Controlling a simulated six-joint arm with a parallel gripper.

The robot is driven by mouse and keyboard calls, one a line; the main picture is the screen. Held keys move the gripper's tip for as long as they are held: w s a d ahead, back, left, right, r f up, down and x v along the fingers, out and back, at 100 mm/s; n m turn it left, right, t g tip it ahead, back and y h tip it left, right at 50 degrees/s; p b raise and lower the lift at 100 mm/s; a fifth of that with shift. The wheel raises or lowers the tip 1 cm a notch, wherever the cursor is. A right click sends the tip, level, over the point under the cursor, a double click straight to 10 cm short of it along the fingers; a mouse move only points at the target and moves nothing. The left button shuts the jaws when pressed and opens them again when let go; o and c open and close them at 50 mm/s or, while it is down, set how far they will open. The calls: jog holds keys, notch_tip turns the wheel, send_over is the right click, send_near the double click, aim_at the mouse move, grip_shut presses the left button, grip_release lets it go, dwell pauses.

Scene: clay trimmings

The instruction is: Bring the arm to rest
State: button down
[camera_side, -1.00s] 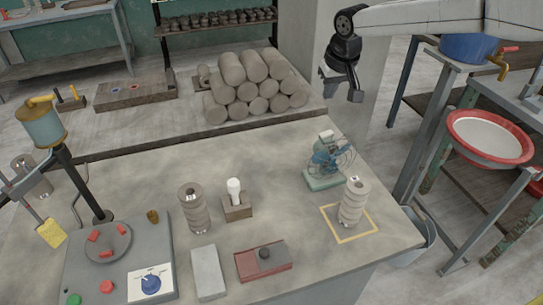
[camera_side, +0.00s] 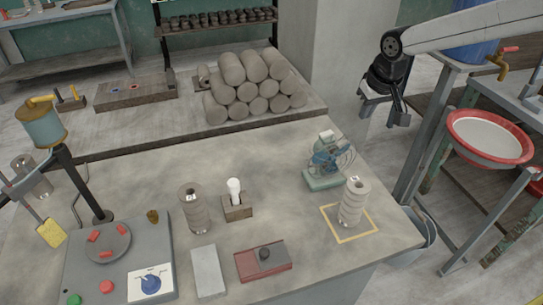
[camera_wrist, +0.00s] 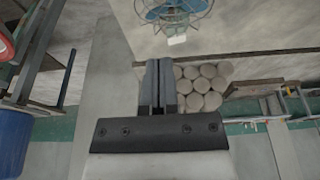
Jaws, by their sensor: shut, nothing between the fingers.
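My gripper (camera_side: 400,117) hangs in the air at the upper right of the side view, out past the right edge of the work table (camera_side: 135,165). Its fingers are shut and empty; in the wrist view the two dark fingers (camera_wrist: 158,64) lie together with nothing between them. My gripper is well apart from both.
A small blue fan (camera_side: 328,160) on a green base stands near the table's right edge; it also shows in the wrist view (camera_wrist: 172,12). Piled clay logs (camera_side: 255,88) lie behind. A red-rimmed basin (camera_side: 490,137) and a pale pillar (camera_side: 325,50) flank my gripper.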

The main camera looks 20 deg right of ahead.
jog(key=s+d+f, duration=0.2)
jog(key=s+d, duration=0.1)
jog(key=s, duration=0.4)
jog(key=s+d+f, duration=0.2)
jog(key=s+d, duration=0.1)
jog(key=s, duration=0.5)
jog(key=s+d+f, duration=0.3)
jog(key=s, duration=0.5)
jog(key=shift+s, duration=0.2)
jog(key=shift+w+r, duration=0.1)
jog(key=shift+w, duration=0.05)
jog(key=w+a+r, duration=0.3)
jog(key=w+a, duration=0.1)
jog(key=w, duration=0.6)
jog(key=w+a+r, duration=0.3)
jog(key=w+a, duration=0.1)
jog(key=w, duration=0.6)
jog(key=w+a+r, duration=0.3)
jog(key=w, duration=0.7)
jog(key=shift+w+a+r+h, duration=0.15)
jog(key=shift+a+r+h, duration=0.1)
jog(key=shift+a+h, duration=0.15)
jog(key=shift+f, duration=0.15)
